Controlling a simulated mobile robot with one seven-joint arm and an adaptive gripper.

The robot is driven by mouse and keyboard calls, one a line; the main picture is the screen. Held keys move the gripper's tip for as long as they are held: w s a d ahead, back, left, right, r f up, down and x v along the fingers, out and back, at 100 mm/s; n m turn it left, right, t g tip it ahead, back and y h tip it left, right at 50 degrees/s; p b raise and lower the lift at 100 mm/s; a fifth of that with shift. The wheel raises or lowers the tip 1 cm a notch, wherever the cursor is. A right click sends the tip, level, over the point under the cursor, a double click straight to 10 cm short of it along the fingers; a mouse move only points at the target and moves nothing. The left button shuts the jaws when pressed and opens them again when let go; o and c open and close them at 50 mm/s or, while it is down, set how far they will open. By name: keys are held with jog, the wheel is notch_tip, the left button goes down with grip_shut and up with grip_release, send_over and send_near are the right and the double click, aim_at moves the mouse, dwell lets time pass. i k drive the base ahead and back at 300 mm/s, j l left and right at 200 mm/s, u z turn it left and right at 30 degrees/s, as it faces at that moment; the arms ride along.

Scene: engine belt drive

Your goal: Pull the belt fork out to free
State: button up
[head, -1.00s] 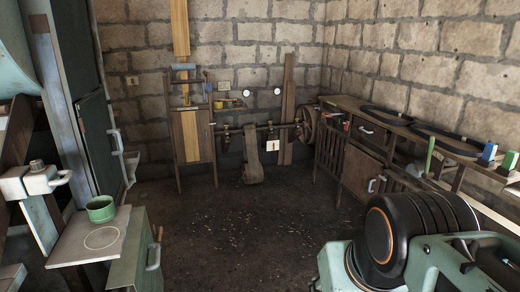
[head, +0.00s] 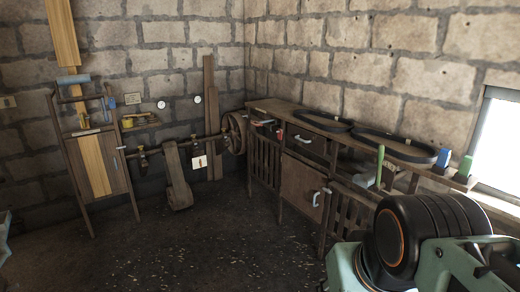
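I cannot pick out the belt fork for certain at this distance. Along the back wall in the head view runs a horizontal shaft (head: 214,137) with a spoked wheel (head: 234,133) at its right end. A brown belt-like strip (head: 177,172) hangs from the shaft to a rounded block at the floor. A small pale plate (head: 199,162) sits just right of the strip. My gripper is not in view; only black and teal parts of my own arm show at the lower right.
A wooden bench (head: 302,168) runs along the right wall, with black belt loops (head: 395,146) on top. A wooden cabinet (head: 97,165) stands at the left by the back wall. The dark floor (head: 200,250) between is open, with small pale specks.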

aim_at(255, 122)
jog(key=i+z, duration=0.3)
jog(key=i, duration=0.85)
jog(key=i+l+u, duration=0.45)
jog(key=i, duration=0.4)
jog(key=i+l+u, duration=0.5)
jog(key=i+l, duration=0.3)
jog(key=i+j+u, duration=0.1)
jog(key=i, duration=0.8)
jog(key=i+j+u, duration=0.1)
jog(key=i, duration=0.85)
jog(key=i+j, duration=0.5)
jog(key=i, duration=0.2)
